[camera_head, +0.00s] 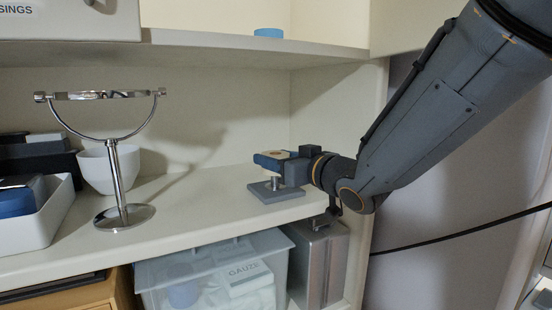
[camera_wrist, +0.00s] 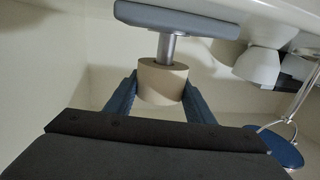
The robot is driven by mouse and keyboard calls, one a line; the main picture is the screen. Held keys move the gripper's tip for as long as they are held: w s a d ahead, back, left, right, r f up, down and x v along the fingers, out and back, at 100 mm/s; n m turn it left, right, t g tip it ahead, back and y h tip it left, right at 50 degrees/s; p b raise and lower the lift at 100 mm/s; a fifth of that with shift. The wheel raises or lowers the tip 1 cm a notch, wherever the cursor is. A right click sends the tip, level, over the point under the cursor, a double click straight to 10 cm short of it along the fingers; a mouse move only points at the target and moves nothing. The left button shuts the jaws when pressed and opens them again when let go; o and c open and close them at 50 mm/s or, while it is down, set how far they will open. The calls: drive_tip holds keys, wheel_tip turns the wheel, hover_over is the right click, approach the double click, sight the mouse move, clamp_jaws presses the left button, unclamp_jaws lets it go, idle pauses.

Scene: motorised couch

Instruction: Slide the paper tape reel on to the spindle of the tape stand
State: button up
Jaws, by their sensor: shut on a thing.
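The tan paper tape reel (camera_wrist: 162,86) is between the two blue fingers of my gripper (camera_wrist: 160,92), which is shut on it. The wrist view is upside down. The tape stand has a grey base plate (camera_head: 276,192) on the shelf, with an upright metal spindle (camera_wrist: 169,47). In the head view the reel (camera_head: 281,154) is above the base plate, with part of the spindle (camera_head: 275,183) showing below it. In the wrist view the spindle meets the hole in the reel's underside. I cannot tell how far its tip is inside. The reel is clear of the plate.
A mirror on a metal stand (camera_head: 122,187), a white bowl (camera_head: 109,168) and a white tray (camera_head: 38,216) stand on the shelf (camera_head: 190,209) to the left. An upper shelf (camera_head: 215,40) hangs above. A side wall panel (camera_head: 342,140) is close behind my gripper. The shelf between mirror and stand is clear.

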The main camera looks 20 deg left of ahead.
sight(276, 186)
drive_tip(key=shift+f+b, duration=1.3)
drive_tip(key=shift+f, duration=0.5)
drive_tip(key=o, duration=1.2)
drive_tip(key=shift+c, duration=0.2)
drive_tip(key=shift+b+v, duration=0.85)
drive_tip(key=shift+v, duration=3.1)
drive_tip(key=shift+s, duration=0.1)
